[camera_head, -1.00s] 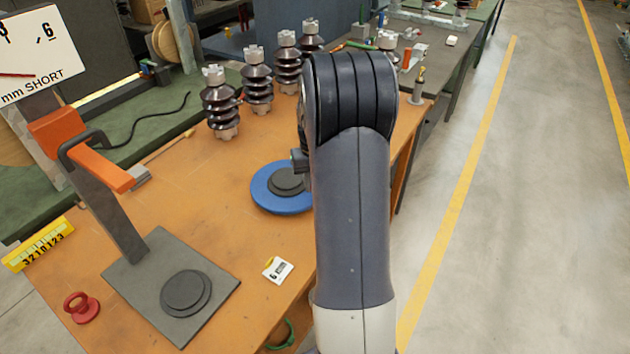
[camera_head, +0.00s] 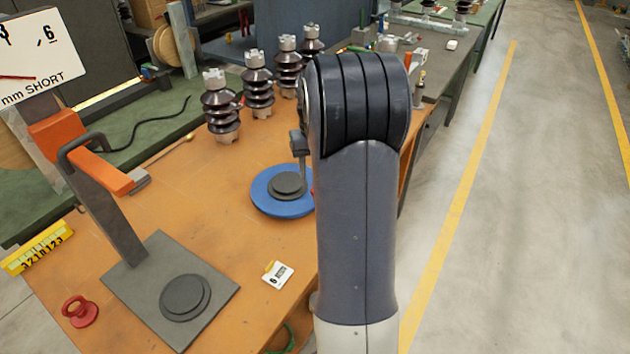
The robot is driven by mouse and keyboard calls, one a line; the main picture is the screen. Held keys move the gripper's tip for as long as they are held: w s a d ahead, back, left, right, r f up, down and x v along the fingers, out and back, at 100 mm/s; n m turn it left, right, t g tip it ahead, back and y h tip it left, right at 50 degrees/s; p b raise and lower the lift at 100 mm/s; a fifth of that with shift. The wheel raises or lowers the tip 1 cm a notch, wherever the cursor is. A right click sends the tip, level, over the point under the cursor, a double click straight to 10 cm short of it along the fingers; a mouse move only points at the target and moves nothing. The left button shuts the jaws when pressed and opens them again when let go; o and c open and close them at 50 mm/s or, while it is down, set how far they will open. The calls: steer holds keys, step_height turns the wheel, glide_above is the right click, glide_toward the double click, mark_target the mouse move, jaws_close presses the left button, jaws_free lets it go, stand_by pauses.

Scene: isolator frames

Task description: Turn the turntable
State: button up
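The turntable (camera_head: 262,197) is a blue disc with a dark grey round centre, flat on the orange-brown bench top. My arm crosses the picture just right of it and hides its right edge. A small part of my gripper (camera_head: 303,168) shows beside the arm, over the right side of the turntable. The rest of it is hidden behind the arm, so I cannot tell whether it is open or shut, or whether it touches the disc. A bit of red shows at the disc's right edge, mostly covered.
Several dark ribbed insulators (camera_head: 221,108) stand behind the turntable. A gauge stand with a square grey base (camera_head: 215,318) is at front left, near a red knob (camera_head: 79,311). A small white card (camera_head: 278,275) lies in front of the turntable. Bench left of the disc is clear.

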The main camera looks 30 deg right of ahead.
steer(key=shift+r, duration=2.3)
step_height(320, 180, down, 10)
steer(key=shift+f, duration=0.45)
steer(key=shift+d, duration=0.15)
steer(key=shift+w, duration=0.1)
